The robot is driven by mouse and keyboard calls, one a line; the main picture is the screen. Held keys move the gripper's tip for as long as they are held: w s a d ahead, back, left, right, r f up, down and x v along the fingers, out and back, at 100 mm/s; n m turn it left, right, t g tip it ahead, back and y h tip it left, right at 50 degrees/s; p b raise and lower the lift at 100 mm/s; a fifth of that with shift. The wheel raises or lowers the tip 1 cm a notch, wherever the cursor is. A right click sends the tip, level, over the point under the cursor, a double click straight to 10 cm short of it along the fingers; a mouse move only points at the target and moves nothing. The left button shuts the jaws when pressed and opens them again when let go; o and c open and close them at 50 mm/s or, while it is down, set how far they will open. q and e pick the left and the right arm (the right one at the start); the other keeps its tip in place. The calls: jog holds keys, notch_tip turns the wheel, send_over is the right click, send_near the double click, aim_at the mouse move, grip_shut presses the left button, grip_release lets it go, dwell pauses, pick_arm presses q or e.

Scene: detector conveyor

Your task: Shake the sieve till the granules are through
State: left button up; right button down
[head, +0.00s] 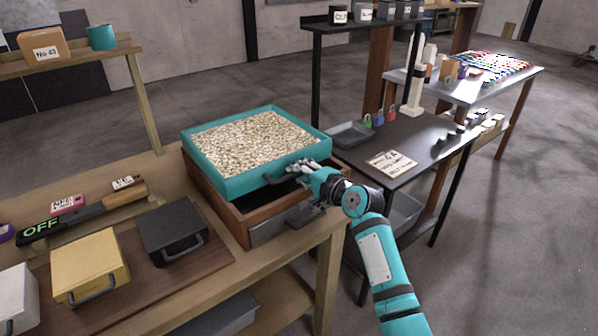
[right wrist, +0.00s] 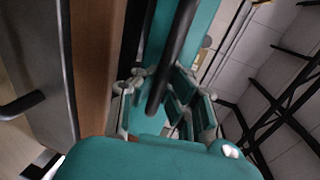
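The sieve is a teal square tray (head: 228,190) heaped with pale granules (head: 250,143). It sits over a brown wooden box (head: 215,197) on the workbench, and a dark handle is on its front wall. My right gripper (head: 300,170) is at the right part of this handle, against the sieve's front wall. In the right wrist view the dark handle (right wrist: 180,40) runs between the fingers of my right gripper (right wrist: 160,100), which stand apart. No firm grip on the handle shows. What lies under the granules is hidden. My left gripper is not in view.
On the bench left of the box are a black case (head: 172,232), a yellow case (head: 90,265) and a bar marked OFF (head: 40,231). A dark table (head: 425,140) with a grey tray (head: 350,134) and small padlocks stands behind right. Open floor lies at the right.

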jog(key=shift+s+d, duration=0.1)
jog(key=s+d+p, duration=0.1)
jog(key=s+p, duration=0.1)
jog(key=s+d+p, duration=0.2)
jog(key=shift+s+f, duration=0.1)
jog(key=shift+s, duration=0.05)
jog(key=c, duration=1.6)
grip_release()
jog(key=shift+d, duration=0.1)
jog(key=v, duration=1.2)
